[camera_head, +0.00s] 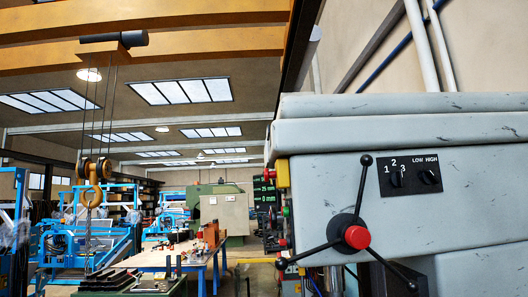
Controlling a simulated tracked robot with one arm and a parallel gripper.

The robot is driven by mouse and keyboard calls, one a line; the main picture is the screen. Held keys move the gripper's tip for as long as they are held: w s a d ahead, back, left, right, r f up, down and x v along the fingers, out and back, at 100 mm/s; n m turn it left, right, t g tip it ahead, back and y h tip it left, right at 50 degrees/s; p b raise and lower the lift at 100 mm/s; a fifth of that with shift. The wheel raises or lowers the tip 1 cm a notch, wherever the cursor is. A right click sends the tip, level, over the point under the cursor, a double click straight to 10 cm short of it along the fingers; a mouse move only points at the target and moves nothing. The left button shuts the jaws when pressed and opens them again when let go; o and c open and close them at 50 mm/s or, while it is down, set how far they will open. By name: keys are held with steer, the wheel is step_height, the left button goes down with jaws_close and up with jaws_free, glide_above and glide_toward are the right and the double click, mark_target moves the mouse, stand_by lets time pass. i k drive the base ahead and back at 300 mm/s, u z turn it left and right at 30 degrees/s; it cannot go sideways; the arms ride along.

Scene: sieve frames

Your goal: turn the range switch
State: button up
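The range switch (429,177) is a small dark knob under the words LOW and HIGH, on a black panel on the grey machine head at right. Its exact pointing direction is too small to tell. A second dark knob (396,180), marked 1, 2 and 3, sits just left of it on the same panel. My gripper does not show in this view, so its opening and its distance from the switch cannot be seen.
A three-armed black handle with a red hub (357,237) stands out from the machine head (450,215), below and left of the panel. A crane hook (96,190) hangs at left. A workbench (180,258) with small parts stands farther back.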

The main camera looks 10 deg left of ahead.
mark_target(428, 177)
steer(key=u, duration=1.05)
steer(key=i, duration=1.55)
steer(key=z, duration=1.05)
